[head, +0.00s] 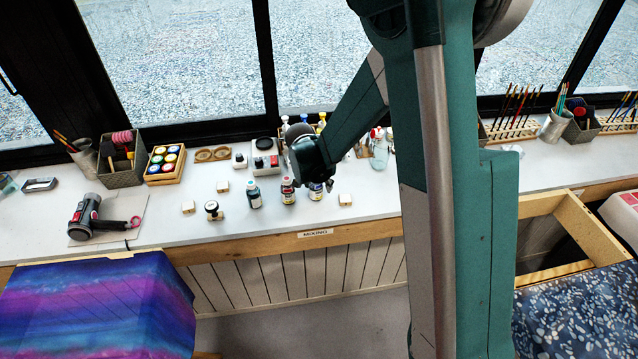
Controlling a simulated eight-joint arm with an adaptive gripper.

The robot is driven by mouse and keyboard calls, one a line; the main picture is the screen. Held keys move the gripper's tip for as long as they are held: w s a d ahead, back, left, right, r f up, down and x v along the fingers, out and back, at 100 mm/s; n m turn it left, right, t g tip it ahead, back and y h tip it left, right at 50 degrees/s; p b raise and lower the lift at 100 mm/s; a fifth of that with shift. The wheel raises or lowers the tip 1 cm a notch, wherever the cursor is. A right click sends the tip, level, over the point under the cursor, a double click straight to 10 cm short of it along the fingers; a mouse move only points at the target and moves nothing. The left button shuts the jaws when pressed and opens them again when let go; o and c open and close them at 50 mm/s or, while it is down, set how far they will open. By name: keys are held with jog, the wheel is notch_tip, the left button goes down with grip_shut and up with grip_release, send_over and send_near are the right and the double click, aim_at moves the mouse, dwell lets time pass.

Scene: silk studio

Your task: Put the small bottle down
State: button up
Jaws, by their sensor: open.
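Three small bottles stand in a row on the white counter (375,203): one with a teal-grey body (254,197), one with a red band and pale label (288,192), and one with a blue band and pale label (315,194). All look upright. My gripper (328,185) is open, its fingertips at the top of the blue-banded bottle and partly covering it. I cannot tell whether they touch it. The picture does not show which bottle the task means.
Small pale blocks (345,200) and a dark-topped stamp-like item (212,209) stand close by. A MIXING label (315,233) marks the counter's front edge. Paint pots fill a wooden tray (151,178) at left. Bare counter lies right of the bottles.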

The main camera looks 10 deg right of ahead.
aim_at(313, 187)
jog(key=shift+r, duration=0.2)
jog(key=shift+p+v, duration=0.65)
jog(key=shift+v, duration=5.3)
jog(key=s+d+r+n+t+y, duration=0.15)
jog(key=s+d+r+n, duration=0.4)
jog(key=s+r, duration=0.9)
jog(key=s+d+r+n+t, duration=0.1)
jog(key=s+d, duration=0.1)
jog(key=s, duration=0.7)
jog(key=s+d+n+t+y, duration=0.1)
jog(key=s+d, duration=0.2)
jog(key=s, duration=0.6)
jog(key=shift+s+r+n, duration=0.2)
jog(key=shift+r+n, duration=0.15)
jog(key=shift+r, duration=0.05)
